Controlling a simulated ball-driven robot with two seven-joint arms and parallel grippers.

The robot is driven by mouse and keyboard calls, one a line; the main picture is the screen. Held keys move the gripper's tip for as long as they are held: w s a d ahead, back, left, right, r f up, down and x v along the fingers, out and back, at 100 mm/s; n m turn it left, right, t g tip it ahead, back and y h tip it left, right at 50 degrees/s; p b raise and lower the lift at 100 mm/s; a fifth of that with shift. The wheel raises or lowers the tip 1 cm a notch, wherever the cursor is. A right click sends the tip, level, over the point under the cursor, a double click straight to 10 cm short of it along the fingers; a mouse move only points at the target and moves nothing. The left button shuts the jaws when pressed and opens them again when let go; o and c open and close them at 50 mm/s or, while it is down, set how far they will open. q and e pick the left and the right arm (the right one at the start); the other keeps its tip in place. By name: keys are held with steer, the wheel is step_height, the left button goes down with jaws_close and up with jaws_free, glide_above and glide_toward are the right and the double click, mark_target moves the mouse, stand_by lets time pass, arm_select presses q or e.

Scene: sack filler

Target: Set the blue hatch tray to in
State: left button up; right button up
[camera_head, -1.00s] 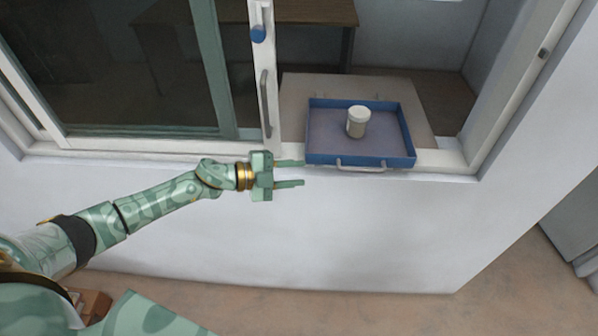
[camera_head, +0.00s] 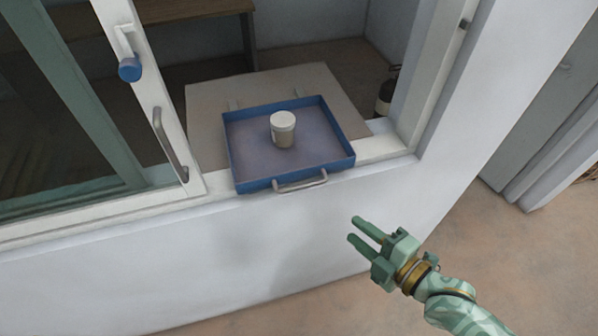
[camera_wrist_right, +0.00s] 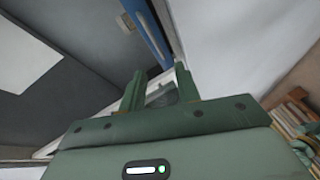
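The blue tray (camera_head: 243,183) sits in the window opening, across the white sill, with its front side at the near edge of the sill. A metal handle (camera_head: 302,184) is on its front wall. A white lidded cup (camera_head: 283,129) stands upright in the tray. My right gripper (camera_head: 353,229) is open and empty, in front of the wall, to the right of and nearer than the handle, apart from it. In the right wrist view its two fingers (camera_wrist_right: 159,88) are spread, and a blue edge, probably the tray, shows above them. My left gripper is out of view.
A sliding window frame with a grey handle (camera_head: 171,146) and a blue knob (camera_head: 129,68) stands left of the tray. A beige board (camera_head: 207,107) lies under and behind the tray. The white frame post (camera_head: 432,85) bounds the opening on the right. The near wall face is clear.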

steer(key=w+a+f+n+b, duration=0.1)
steer(key=w+a+f+n, duration=0.1)
steer(key=w+a, duration=0.8)
steer(key=shift+w+a, duration=0.3)
steer(key=shift+w, duration=0.7)
jaws_close()
